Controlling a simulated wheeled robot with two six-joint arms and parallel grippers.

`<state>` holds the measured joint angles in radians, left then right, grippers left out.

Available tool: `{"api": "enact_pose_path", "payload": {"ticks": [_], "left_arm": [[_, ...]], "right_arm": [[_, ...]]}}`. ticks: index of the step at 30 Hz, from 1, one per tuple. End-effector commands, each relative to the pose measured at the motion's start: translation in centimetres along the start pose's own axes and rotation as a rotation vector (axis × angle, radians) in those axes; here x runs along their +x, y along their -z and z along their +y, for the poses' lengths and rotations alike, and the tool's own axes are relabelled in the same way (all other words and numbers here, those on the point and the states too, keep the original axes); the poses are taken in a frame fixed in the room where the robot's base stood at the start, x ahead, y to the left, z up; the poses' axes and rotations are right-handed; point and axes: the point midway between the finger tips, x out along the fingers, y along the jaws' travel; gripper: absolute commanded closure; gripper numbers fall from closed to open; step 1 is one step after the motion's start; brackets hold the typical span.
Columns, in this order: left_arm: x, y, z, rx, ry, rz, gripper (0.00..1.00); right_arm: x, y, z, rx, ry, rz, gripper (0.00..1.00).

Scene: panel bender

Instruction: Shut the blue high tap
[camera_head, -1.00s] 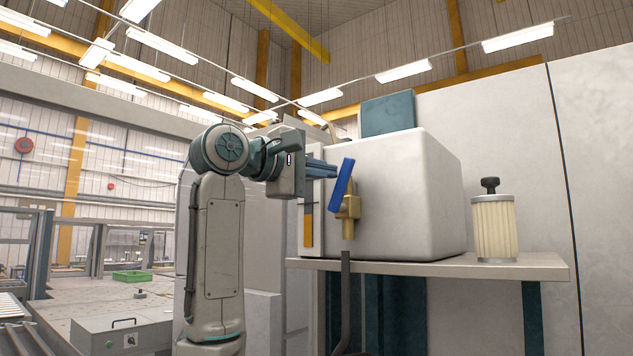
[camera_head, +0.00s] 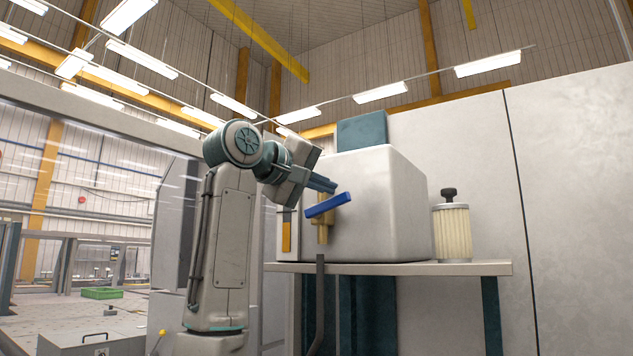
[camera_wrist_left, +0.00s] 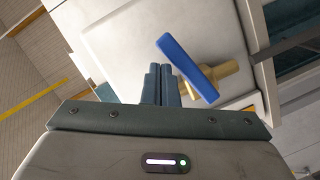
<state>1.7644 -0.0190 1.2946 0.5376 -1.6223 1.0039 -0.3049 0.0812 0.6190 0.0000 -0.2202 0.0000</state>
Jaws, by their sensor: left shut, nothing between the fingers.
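The blue tap handle (camera_head: 329,205) sits on a brass valve body (camera_head: 322,232) at the front left of a white box-shaped unit. The handle lies nearly level, its right end tipped slightly up. A dark pipe runs down below the valve. My left gripper (camera_head: 328,187) is shut and empty, with its fingertips just above the handle. In the left wrist view the closed fingers (camera_wrist_left: 161,84) are beside the blue handle (camera_wrist_left: 187,68), very close to it; I cannot tell whether they touch. The brass body (camera_wrist_left: 222,72) shows behind the handle there. My right gripper is out of view.
The white unit (camera_head: 385,205) stands on a shelf (camera_head: 400,268) with a teal box (camera_head: 362,132) behind its top. A ribbed filter canister (camera_head: 452,232) stands to its right. A large pale panel closes off the right side. Open floor lies far left.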

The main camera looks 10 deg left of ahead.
Motion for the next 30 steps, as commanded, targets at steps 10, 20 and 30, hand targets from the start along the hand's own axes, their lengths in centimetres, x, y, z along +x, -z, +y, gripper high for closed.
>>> {"api": "enact_pose_path", "payload": {"ticks": [10, 20, 30], "left_arm": [[0.6, -0.8, -0.8, -0.006, -0.001, -0.001, 1.00], [0.7, -1.0, -0.8, -0.007, -0.001, -0.001, 1.00], [0.7, -1.0, -0.8, -0.007, -0.001, -0.001, 1.00]], "right_arm": [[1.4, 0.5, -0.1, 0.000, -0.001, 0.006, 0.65], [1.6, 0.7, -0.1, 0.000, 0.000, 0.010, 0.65], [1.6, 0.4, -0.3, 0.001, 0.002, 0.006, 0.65]]}}
